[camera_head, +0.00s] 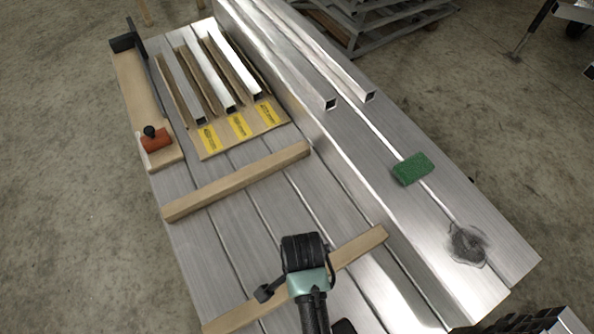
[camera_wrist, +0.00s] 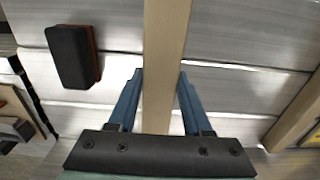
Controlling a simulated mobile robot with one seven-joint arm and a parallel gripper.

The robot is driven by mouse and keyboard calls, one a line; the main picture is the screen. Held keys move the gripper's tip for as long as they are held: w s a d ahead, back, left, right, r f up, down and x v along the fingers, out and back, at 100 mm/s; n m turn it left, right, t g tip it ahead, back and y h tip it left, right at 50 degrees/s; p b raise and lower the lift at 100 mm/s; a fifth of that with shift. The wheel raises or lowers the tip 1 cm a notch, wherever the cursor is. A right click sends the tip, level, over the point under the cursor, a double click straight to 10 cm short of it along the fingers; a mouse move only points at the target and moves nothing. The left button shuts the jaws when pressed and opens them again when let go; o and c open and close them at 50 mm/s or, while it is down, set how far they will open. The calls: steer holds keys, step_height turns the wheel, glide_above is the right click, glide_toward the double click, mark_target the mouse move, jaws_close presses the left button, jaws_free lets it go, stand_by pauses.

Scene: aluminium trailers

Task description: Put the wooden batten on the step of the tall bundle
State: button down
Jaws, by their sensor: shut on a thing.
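My gripper (camera_head: 305,262) is shut on a wooden batten (camera_head: 358,248), a long pale bar that sticks out on both sides of it in the head view. In the wrist view the batten (camera_wrist: 166,50) runs lengthwise between the two blue fingers (camera_wrist: 155,105). I cannot tell whether it touches the planks below. A second batten (camera_head: 237,181) lies across the lower aluminium planks, farther back. The tall aluminium bundle (camera_head: 410,215) rises on the right, its long side beside the lower planks. Which surface is its step is not clear.
A green pad (camera_head: 412,169), a dark smudge (camera_head: 467,243) and square tubes (camera_head: 330,102) are on the tall bundle. A board with yellow labels (camera_head: 238,127) and slats lies at the back left, beside an orange-based tool (camera_head: 156,140). A black block (camera_wrist: 73,56) lies near the batten.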

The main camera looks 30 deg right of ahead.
steer(key=shift+f+b, duration=0.45)
steer(key=shift+f, duration=2.3)
steer(key=shift+f, duration=0.15)
steer(key=shift+c, duration=1.7)
jaws_free()
